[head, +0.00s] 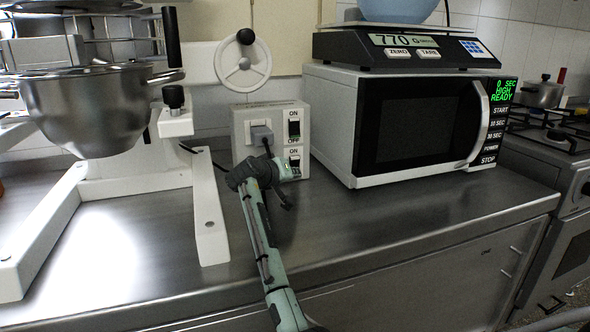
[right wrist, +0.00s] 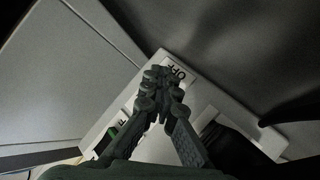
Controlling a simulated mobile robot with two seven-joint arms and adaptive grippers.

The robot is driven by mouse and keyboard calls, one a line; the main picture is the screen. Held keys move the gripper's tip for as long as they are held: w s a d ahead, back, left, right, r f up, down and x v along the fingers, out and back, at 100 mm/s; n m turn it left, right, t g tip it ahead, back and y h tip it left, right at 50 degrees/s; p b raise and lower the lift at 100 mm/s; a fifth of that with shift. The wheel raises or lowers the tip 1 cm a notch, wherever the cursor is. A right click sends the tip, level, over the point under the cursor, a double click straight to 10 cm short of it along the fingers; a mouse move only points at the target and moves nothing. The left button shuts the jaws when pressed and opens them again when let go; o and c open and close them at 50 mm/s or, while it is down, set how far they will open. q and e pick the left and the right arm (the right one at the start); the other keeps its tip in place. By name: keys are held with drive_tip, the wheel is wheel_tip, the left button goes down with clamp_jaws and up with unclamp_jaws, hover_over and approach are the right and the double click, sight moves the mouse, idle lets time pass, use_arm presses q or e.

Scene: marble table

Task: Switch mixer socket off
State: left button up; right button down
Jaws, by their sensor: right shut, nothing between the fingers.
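The white socket box (head: 241,115) stands at the back of the counter, with a grey plug (head: 261,135) in its upper socket. Its upper switch (head: 294,124) and lower switch (head: 295,160) each have ON printed above. My right gripper (right wrist: 158,76) is shut and empty, its fingertips in front of the box by an OFF label (right wrist: 178,72). A green-lit switch (right wrist: 113,133) shows left of the fingers in the right wrist view. In the head view my right wrist hides the lower socket and part of the box's bottom. Contact cannot be told. My left gripper is not in view.
The white stand mixer (head: 210,222) with a steel bowl (head: 85,110) is on the left. A microwave (head: 340,130) stands close to the box on the right, with a scale (head: 350,50) on top. The front counter (head: 400,225) is clear.

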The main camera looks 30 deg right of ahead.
drive_tip(key=shift+a+f, duration=0.2)
drive_tip(key=shift+f, duration=0.05)
drive_tip(key=shift+s, duration=0.25)
drive_tip(key=shift+s+a+r+p, duration=0.1)
drive_tip(key=shift+s, duration=0.65)
drive_tip(key=shift+s+a+r+p, duration=0.1)
drive_tip(key=shift+s+a+r, duration=0.05)
drive_tip(key=shift+s, duration=0.65)
drive_tip(key=shift+s+a+r+p, duration=0.1)
drive_tip(key=shift+s, duration=0.65)
